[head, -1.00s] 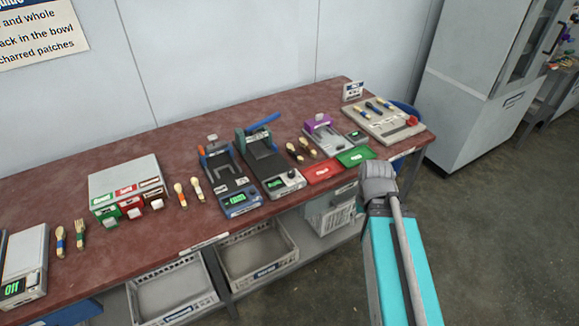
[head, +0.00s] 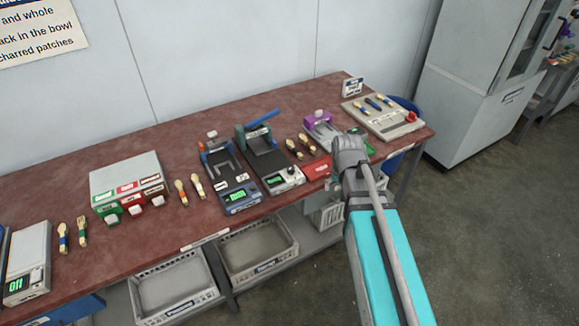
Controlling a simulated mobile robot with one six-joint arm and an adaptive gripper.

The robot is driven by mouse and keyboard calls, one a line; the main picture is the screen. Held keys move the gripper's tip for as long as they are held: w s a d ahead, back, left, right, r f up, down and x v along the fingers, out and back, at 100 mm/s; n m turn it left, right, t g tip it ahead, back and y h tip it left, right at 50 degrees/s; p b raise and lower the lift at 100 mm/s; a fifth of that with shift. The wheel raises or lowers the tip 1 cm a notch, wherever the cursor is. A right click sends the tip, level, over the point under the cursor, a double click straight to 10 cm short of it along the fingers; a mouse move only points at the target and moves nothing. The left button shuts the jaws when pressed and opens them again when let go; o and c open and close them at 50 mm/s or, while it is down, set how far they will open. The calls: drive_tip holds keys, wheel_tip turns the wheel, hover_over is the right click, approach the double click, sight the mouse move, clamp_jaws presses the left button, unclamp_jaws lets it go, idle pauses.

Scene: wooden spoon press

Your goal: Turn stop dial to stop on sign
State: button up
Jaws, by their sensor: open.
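Two presses stand side by side on the red-brown bench. The grey-green press (head: 266,160) has a raised blue lever and a small dark round dial (head: 293,171) on its front panel, beside a green display. The dial's marks are too small to read. The blue-framed press (head: 228,178) to its left has a lit green display. A small white sign (head: 352,87) stands at the bench's back right; its text is unreadable. My gripper (head: 335,183) is at the end of my arm, right of the presses and apart from the dial. It is open; its fingers are mostly hidden.
A purple device (head: 319,126) and red tray (head: 317,168) lie right of the presses, partly behind my arm. Wooden spoons (head: 293,149) lie between. A board (head: 390,122) with utensils is at the far right. A grey box (head: 124,176) stands left. Crates (head: 258,250) sit below.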

sight(291, 168)
drive_tip(key=w+a+r+n+t+y+p, duration=0.1)
drive_tip(key=w+a+r+t, duration=0.1)
drive_tip(key=w+a, duration=0.9)
drive_tip(key=a+r, duration=0.1)
drive_tip(key=a, duration=0.2)
drive_tip(key=shift+a+r+t+p, duration=0.25)
drive_tip(key=shift+a+t+p, duration=0.05)
drive_tip(key=shift+a+p, duration=0.1)
drive_tip(key=shift+w+f, duration=0.15)
drive_tip(key=b+x, duration=1.2)
drive_tip(key=x, duration=0.1)
drive_tip(key=shift+w+f+b, duration=0.1)
drive_tip(key=shift+f+b, duration=0.15)
drive_tip(key=shift+b, duration=0.15)
drive_tip(key=c, duration=1.1)
drive_tip(key=shift+a, duration=0.1)
drive_tip(key=shift+n, duration=0.3)
